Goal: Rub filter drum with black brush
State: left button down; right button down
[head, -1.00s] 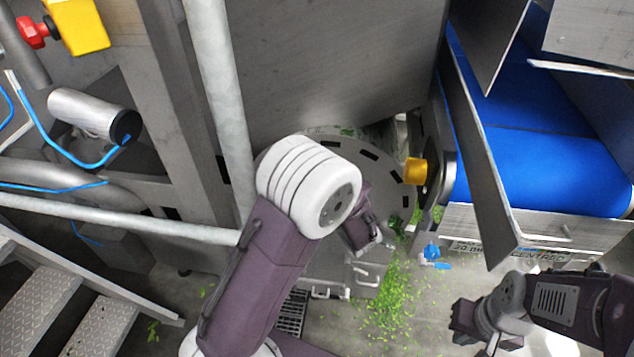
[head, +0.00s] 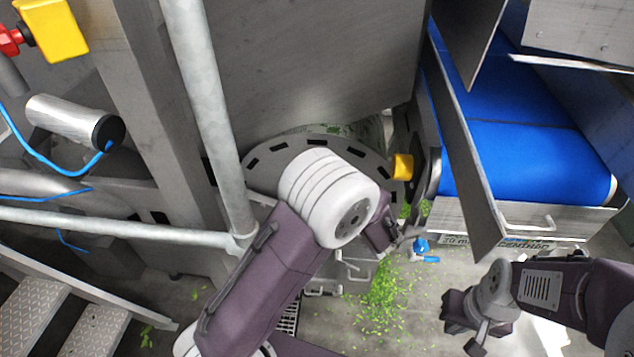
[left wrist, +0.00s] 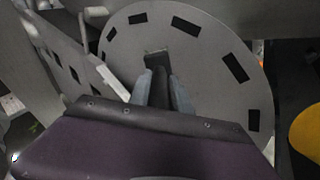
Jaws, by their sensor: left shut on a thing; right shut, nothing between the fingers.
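The filter drum (head: 264,168) is a grey disc with black slots around its rim, behind my left arm in the head view. Its slotted face fills much of the left wrist view (left wrist: 205,60). My left gripper (left wrist: 162,88) is shut on a dark block, seemingly the black brush (left wrist: 157,61), in front of the drum face. I cannot tell whether the brush touches the drum. In the head view my left gripper (head: 398,236) is partly hidden by its arm, and the brush cannot be made out. My right gripper (head: 476,338) is shut and empty, low at the right.
A blue conveyor belt (head: 520,160) with metal side plates stands at the right. A yellow block (head: 403,167) sits beside the drum. A grey upright pipe (head: 205,100) and steps (head: 95,330) are at the left. Green scraps (head: 382,290) litter the floor.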

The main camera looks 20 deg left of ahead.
pick_arm(q)
jog(key=shift+w+d, duration=0.15)
jog(key=shift+d, duration=0.5)
jog(key=shift+a, duration=0.2)
jog(key=s+a+b, duration=0.1)
jog(key=a+b, duration=0.1)
jog(key=a, duration=0.4)
jog(key=shift+s+a, duration=0.4)
